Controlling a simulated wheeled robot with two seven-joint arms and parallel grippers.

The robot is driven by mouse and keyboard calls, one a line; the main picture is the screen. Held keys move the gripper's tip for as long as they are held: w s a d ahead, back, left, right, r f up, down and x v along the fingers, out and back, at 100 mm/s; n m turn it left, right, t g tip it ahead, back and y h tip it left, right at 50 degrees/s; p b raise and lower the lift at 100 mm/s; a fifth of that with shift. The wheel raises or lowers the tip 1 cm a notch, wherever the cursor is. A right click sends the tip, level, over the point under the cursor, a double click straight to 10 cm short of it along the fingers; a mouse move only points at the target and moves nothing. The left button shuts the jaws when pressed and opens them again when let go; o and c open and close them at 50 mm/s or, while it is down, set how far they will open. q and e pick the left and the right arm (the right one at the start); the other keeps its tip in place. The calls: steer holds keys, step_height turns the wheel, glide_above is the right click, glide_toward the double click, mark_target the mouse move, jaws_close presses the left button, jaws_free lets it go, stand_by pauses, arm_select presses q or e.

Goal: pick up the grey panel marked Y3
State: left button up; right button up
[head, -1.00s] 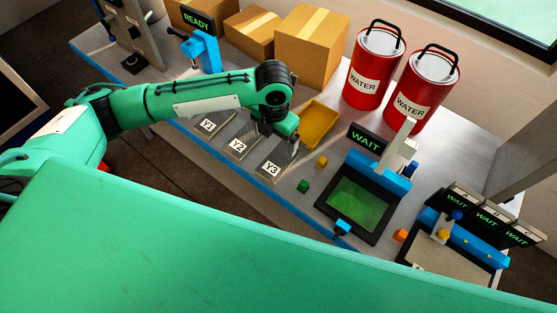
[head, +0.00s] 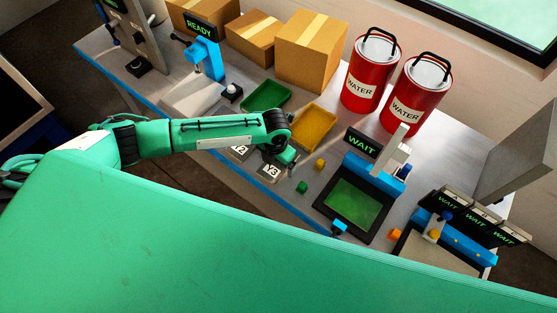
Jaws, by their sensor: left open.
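The grey panel marked Y3 (head: 271,171) lies on the bench near its front edge, in the middle of the head view. Its white label shows, and its far part is hidden by my gripper. My left gripper (head: 279,163) is open and points down over the far part of this panel. I cannot tell whether the fingers touch it. The panel marked Y2 (head: 240,153) lies just left of Y3, partly covered by my arm. The panel marked Y1 is hidden behind my arm. My right gripper is not in view.
A yellow tray (head: 331,127) and a green tray (head: 280,88) lie behind. A yellow cube (head: 320,164) and a green cube (head: 302,187) lie right of Y3. A bath with a green window (head: 352,200) stands further right, red water cans (head: 371,78) at the back.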

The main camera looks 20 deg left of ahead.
arm_select(q)
steer(key=shift+f, duration=0.35)
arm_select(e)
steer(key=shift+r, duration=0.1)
arm_select(q)
steer(key=c, duration=1.1)
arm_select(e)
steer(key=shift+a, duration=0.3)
arm_select(q)
steer(key=shift+r, duration=0.1)
